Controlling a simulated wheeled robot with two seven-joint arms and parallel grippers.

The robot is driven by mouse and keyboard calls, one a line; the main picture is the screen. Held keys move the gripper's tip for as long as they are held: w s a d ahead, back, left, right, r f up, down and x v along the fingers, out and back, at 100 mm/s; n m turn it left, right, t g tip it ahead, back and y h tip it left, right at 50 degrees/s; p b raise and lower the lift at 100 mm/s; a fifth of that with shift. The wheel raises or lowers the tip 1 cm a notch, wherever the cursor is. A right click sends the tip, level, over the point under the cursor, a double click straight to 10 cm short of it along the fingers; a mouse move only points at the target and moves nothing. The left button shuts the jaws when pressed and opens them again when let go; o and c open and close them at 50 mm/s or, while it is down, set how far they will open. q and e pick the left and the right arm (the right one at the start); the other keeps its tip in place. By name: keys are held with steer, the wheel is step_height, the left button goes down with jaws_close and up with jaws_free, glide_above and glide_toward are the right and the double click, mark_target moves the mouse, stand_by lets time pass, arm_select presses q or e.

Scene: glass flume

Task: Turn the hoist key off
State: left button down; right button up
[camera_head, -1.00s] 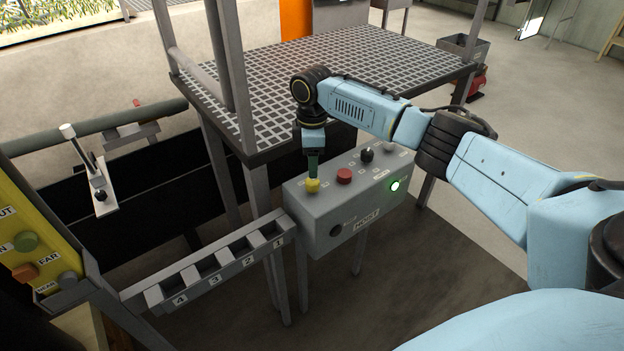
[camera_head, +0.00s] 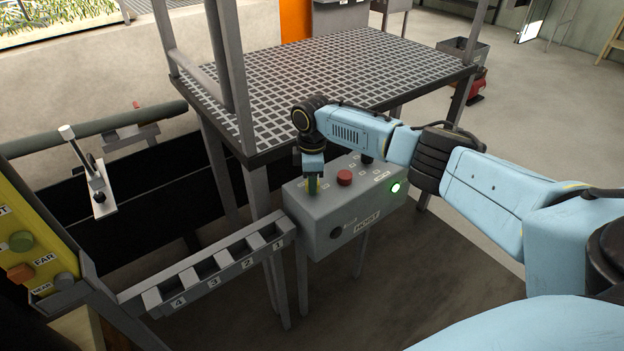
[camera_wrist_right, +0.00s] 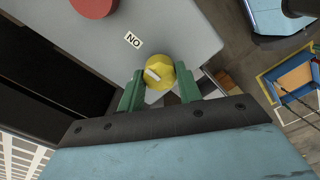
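A round yellow knob (camera_wrist_right: 163,70) with a white mark sits on top of the grey hoist box (camera_head: 325,230); I take it for the hoist key. A small label (camera_wrist_right: 132,39) beside it reads "NO", perhaps "ON" upside down. My right gripper (camera_head: 313,186) points down at the knob, at the box's near left end. In the right wrist view its two green fingers (camera_wrist_right: 160,85) stand apart, one on each side of the knob. Whether they touch it I cannot tell. In the head view the fingers mostly hide the knob. My left gripper is not in view.
A red button (camera_head: 344,177) and a partly hidden black knob (camera_head: 366,158) share the box top. A green lamp (camera_head: 396,188) glows on its front. A numbered slotted rack (camera_head: 215,270) adjoins on the left. A grating platform (camera_head: 340,75) stands behind.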

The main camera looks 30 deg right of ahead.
steer(key=shift+c, duration=1.2)
steer(key=m+p, duration=0.3)
steer(key=shift+r+p, duration=0.2)
steer(key=shift+p, duration=0.15)
steer(key=m+p, duration=0.3)
steer(key=m, duration=0.1)
steer(key=shift+m, duration=0.4)
steer(key=m+p, duration=0.2)
steer(key=m, duration=0.2)
steer(key=shift+f+m, duration=0.15)
steer(key=shift+m, duration=0.15)
steer(key=m+p, duration=0.1)
steer(key=m, duration=0.4)
steer(key=shift+m, duration=0.4)
